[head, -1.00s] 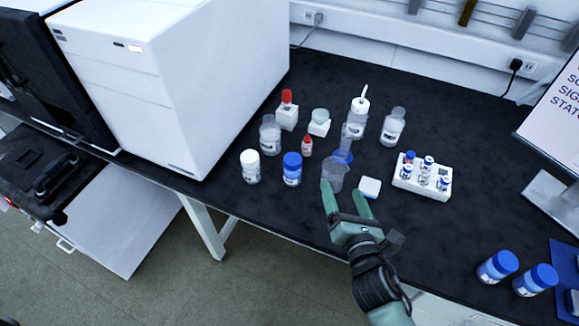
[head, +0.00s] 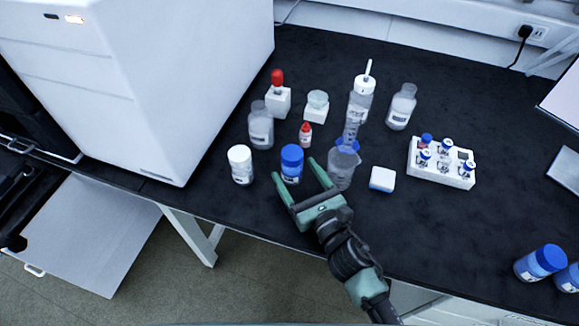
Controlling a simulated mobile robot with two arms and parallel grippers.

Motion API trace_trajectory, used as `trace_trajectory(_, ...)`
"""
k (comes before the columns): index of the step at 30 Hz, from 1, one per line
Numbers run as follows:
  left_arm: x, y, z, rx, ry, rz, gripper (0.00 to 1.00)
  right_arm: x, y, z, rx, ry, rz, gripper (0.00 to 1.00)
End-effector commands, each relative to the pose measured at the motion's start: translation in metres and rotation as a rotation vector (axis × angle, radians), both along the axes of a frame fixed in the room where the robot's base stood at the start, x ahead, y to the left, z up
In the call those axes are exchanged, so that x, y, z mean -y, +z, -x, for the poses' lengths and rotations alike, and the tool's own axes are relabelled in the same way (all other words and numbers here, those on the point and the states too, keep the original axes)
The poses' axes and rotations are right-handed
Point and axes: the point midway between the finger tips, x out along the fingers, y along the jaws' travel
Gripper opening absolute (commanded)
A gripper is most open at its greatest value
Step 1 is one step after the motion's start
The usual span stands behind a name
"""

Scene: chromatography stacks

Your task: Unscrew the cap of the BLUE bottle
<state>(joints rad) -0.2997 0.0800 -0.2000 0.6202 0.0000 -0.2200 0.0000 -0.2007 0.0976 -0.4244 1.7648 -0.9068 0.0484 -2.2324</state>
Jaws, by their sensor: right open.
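A small bottle with a blue cap (head: 291,154) and a white label (head: 291,179) stands upright near the front edge of the black bench. The cap is on it. My right gripper (head: 294,168) is open, with one green finger on each side of this bottle in the picture. I cannot tell whether the fingers touch it or how high they are above the bench. Nothing is held in the jaws. My left gripper is not in view.
A vial rack (head: 442,178) and another blue-capped bottle (head: 541,262) are farther right. A white instrument (head: 150,90) fills the left.

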Motion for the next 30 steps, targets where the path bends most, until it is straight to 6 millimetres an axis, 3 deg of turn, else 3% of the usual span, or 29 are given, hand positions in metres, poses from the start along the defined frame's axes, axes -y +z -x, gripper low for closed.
trace_trajectory(12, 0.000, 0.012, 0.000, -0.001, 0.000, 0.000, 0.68, -0.023, 0.003, -0.052, 0.000, -0.001, -0.003, 0.76)
trace_trajectory(23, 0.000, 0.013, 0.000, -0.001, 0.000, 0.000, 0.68, -0.027, 0.001, -0.061, -0.001, -0.001, 0.000, 0.76)
trace_trajectory(30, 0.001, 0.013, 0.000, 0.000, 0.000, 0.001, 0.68, -0.027, 0.001, -0.061, -0.002, -0.001, -0.001, 0.09)
